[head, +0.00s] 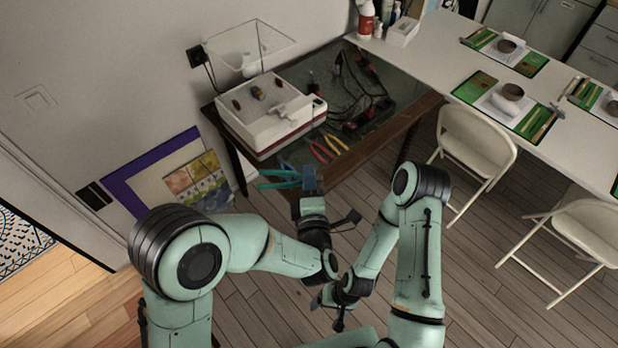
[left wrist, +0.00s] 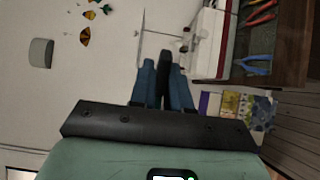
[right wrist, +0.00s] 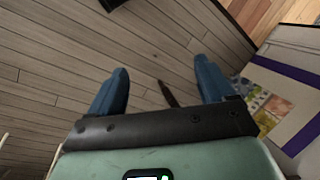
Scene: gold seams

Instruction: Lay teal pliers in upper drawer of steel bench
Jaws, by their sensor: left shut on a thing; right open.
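The teal pliers (head: 277,179) are at the tip of my left gripper (head: 309,180), handles pointing left, in front of the bench's near edge. In the left wrist view the blue fingers (left wrist: 164,85) are shut on a dark part between them; the teal handles are not clear there. The dark-topped bench (head: 400,83) has a brown front edge. I cannot make out an open drawer. My right gripper (head: 325,300) is low over the floor; in the right wrist view its fingers (right wrist: 160,90) are wide apart and empty.
Red and yellow pliers (head: 327,148) lie near the front edge, with blue pliers (left wrist: 257,65) close by. A white table (head: 440,50) and folding chairs (head: 475,140) are to the right.

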